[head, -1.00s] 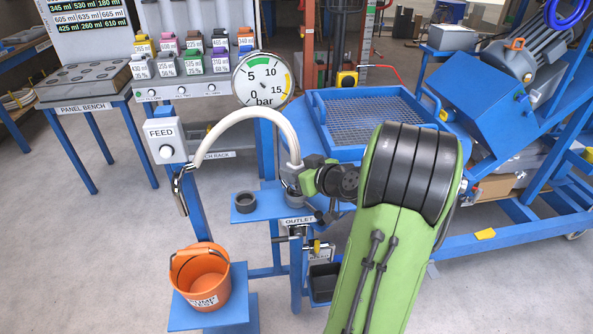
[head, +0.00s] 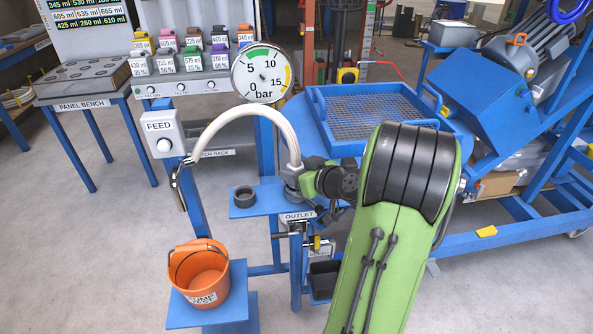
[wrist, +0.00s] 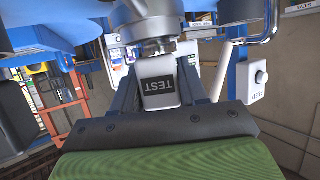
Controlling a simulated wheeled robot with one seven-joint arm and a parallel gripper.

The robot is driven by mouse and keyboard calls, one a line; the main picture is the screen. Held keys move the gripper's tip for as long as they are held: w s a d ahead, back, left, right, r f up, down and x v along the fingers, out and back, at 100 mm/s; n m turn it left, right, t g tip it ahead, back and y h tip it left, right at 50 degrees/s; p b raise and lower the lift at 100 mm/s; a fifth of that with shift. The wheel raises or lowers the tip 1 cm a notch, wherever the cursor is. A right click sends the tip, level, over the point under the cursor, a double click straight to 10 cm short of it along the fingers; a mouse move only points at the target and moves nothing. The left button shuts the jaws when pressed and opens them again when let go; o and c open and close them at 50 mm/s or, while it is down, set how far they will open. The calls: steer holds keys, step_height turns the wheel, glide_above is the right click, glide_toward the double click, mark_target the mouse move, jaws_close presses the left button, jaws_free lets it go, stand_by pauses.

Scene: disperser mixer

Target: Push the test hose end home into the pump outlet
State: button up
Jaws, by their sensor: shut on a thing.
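The white test hose (head: 240,116) arcs in the head view from a metal nozzle (head: 179,190) hanging at the left to its other end at my gripper (head: 300,178). My gripper is shut on that end. In the wrist view, a grey block marked TEST (wrist: 158,84) sits between the dark jaws of my gripper (wrist: 158,98). A round grey metal fitting (wrist: 155,28) lies right against the block there. The pump outlet, above the OUTLET label (head: 298,216), is partly hidden by my gripper in the head view. I cannot tell how deep the hose end sits.
A dark ring (head: 244,195) sits on the blue shelf (head: 262,207) left of the outlet. An orange bucket (head: 198,274) stands below the nozzle. A pressure gauge (head: 262,75) and the FEED button box (head: 162,136) are close to the hose. A blue mesh tray (head: 372,118) is behind my arm.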

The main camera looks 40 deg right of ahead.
steer(key=shift+f, duration=0.2)
steer(key=o, duration=1.3)
steer(key=p+v, duration=0.1)
steer(key=v, duration=1.5)
steer(key=shift+p, duration=0.35)
steer(key=shift+w, duration=0.15)
